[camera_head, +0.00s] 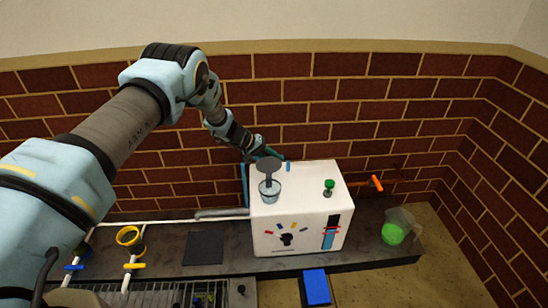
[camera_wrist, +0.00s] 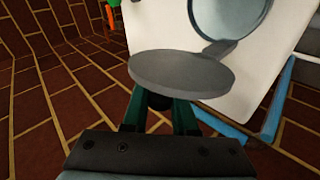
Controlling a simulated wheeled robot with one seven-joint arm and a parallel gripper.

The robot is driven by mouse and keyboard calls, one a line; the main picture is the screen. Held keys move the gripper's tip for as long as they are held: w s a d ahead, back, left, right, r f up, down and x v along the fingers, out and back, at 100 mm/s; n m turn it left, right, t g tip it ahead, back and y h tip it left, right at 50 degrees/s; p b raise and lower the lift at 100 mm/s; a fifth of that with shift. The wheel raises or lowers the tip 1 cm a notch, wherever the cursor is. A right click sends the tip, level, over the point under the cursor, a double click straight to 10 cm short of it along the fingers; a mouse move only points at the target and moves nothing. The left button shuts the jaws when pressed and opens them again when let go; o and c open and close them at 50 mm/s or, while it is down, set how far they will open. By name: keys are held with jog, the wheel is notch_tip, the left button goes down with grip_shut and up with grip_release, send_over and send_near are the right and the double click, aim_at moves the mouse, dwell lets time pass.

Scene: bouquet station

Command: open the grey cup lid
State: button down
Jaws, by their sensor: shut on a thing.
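The grey cup lid (camera_wrist: 180,73) is a flat grey disc beside the round cup (camera_wrist: 228,18) in the wrist view, joined to the cup's rim by a short hinge arm. In the head view the lid (camera_head: 268,164) stands off the cup (camera_head: 269,191), towards the wall, and the cup's mouth is uncovered. My gripper (camera_wrist: 160,112) has its two green fingers under the lid, shut around a dark knob on it. In the head view my gripper (camera_head: 264,154) is behind the lid and mostly hidden by it.
The cup is on a white box machine (camera_head: 283,225) with a green knob (camera_head: 329,184) on top and an orange-handled valve (camera_head: 376,183) at its right. A brick wall (camera_head: 345,95) rises close behind.

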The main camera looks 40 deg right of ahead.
dwell(0.4)
jog(key=c, duration=0.7)
grip_release()
jog(key=v, duration=1)
jog(key=shift+w+a+r, duration=0.2)
jog(key=shift+w+r, duration=0.05)
